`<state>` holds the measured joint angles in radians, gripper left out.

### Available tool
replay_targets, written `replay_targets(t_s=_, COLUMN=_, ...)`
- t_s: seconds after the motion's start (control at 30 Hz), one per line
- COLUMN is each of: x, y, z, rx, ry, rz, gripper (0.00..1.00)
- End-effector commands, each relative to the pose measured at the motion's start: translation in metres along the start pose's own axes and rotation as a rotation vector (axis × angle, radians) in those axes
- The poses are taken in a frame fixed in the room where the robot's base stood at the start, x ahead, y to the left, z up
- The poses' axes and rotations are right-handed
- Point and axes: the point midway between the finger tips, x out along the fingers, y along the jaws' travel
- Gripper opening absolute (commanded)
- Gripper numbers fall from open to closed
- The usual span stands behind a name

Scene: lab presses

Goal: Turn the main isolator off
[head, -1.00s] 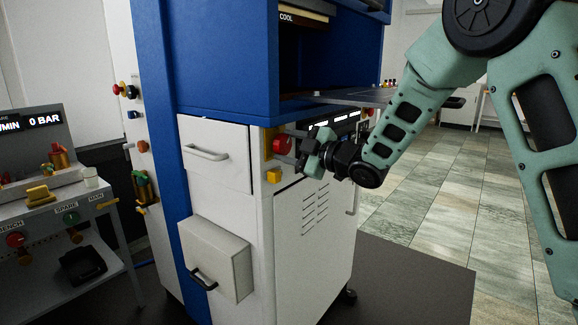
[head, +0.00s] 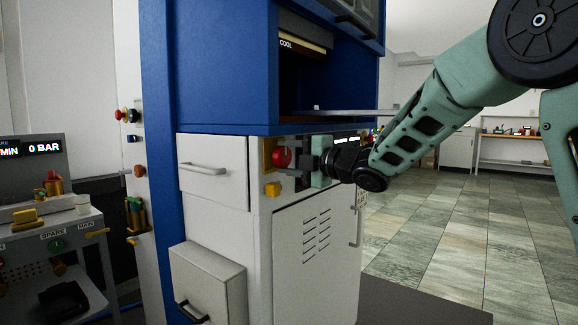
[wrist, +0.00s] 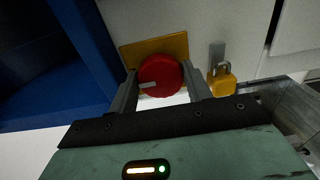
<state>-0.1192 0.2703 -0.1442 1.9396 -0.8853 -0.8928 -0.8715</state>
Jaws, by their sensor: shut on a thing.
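The main isolator is a round red knob (head: 281,157) on a yellow plate (head: 266,154) at the top of the white press cabinet. In the wrist view the red knob (wrist: 163,72) sits between the two fingers of my gripper (wrist: 159,80), one finger on each side. A pale pointer mark on the knob lies nearly level in that picture, toward the left finger. My gripper (head: 296,160) is shut on the knob, reaching in from the right in the head view. The fingertips' exact contact is partly hidden.
A yellow padlock (wrist: 222,86) hangs close beside the right finger; it also shows below the knob in the head view (head: 272,189). A lower drawer (head: 208,283) sticks out. A metal platen (head: 345,114) juts out above my gripper. Open floor lies right.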

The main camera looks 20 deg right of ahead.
Motion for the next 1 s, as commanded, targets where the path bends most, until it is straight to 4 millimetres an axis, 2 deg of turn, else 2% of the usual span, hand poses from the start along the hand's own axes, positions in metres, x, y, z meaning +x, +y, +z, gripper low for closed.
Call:
replay_targets(t_s=0.47, x=0.000, y=-0.001, z=0.000, rx=-0.013, ry=0.000, rz=-0.003, gripper=0.26)
replay_targets(t_s=0.5, x=0.000, y=-0.001, z=0.000, rx=-0.013, ry=0.000, rz=-0.003, gripper=0.60)
replay_targets(t_s=0.53, x=0.000, y=-0.001, z=0.000, rx=-0.013, ry=0.000, rz=-0.003, gripper=0.68)
replay_targets(t_s=0.87, x=-0.002, y=0.000, z=0.000, rx=-0.012, ry=0.000, rz=-0.001, gripper=0.70)
replay_targets(t_s=1.0, x=-0.014, y=0.000, z=0.001, rx=-0.012, ry=-0.002, rz=-0.002, gripper=0.70)
